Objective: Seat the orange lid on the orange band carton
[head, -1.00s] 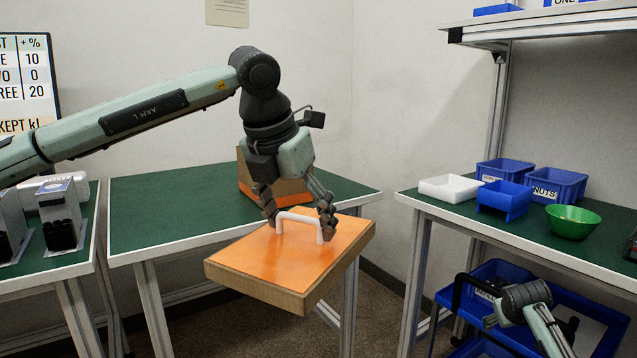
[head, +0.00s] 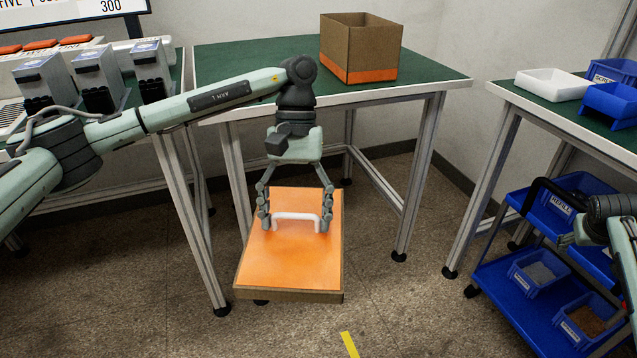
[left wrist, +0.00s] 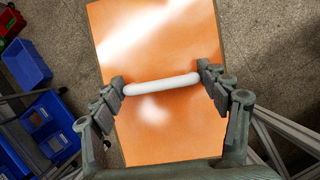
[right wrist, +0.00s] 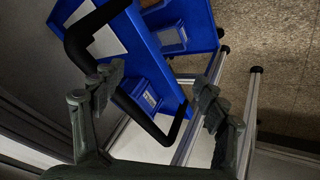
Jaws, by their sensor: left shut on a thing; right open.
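The orange lid (head: 290,258) is a flat square with brown edges and a white handle (head: 296,216). It hangs over the floor in front of the middle table, clear of it. My left gripper (head: 296,222) is shut on the handle; the left wrist view shows the handle (left wrist: 162,84) between its fingers. The orange band carton (head: 360,50) stands open-topped on that table, behind and right of the lid and apart from it. Its inside is partly hidden. My right gripper (head: 566,240) is open at the right, near the cart's black handle (right wrist: 150,122).
The green middle table (head: 270,58) is bare left of the carton. Grey devices (head: 98,80) stand on the left table. The right table holds a white tray (head: 552,84) and blue bins (head: 610,102). A blue cart (head: 545,262) with bins stands below it.

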